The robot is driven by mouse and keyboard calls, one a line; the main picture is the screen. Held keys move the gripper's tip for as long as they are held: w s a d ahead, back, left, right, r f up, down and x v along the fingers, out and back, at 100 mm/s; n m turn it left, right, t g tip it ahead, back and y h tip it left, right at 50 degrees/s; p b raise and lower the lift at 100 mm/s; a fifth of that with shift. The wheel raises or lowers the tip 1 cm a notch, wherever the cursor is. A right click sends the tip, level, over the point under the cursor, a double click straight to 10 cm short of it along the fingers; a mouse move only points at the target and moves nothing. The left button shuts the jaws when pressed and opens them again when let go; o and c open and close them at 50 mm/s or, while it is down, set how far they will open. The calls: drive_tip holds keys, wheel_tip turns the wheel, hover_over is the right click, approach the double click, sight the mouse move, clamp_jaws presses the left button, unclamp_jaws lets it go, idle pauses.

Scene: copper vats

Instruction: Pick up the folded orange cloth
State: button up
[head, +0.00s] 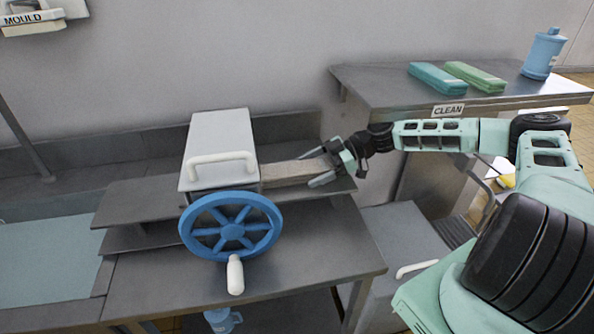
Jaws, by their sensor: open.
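I see no cloth that is clearly orange in the head view. My gripper (307,171) is open, at the right end of a flat beige-grey piece (284,173) that sticks out from the machine. One finger shows above this end and the other below it in the picture. I cannot tell whether they touch it. A small yellow-orange patch (507,183) shows behind my arm at the right, mostly hidden, and I cannot tell what it is.
The machine (217,150) has a white-handled top and a blue handwheel (231,227) on the metal bench (320,262). A teal block (437,77), green block (475,75) and blue container (543,53) stand on the side table (375,80) marked CLEAN. A grey bin (402,240) stands beside the bench.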

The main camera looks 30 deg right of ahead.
drive_tip(key=c, duration=1.2)
drive_tip(key=shift+c, duration=0.7)
drive_tip(key=shift+r, duration=0.2)
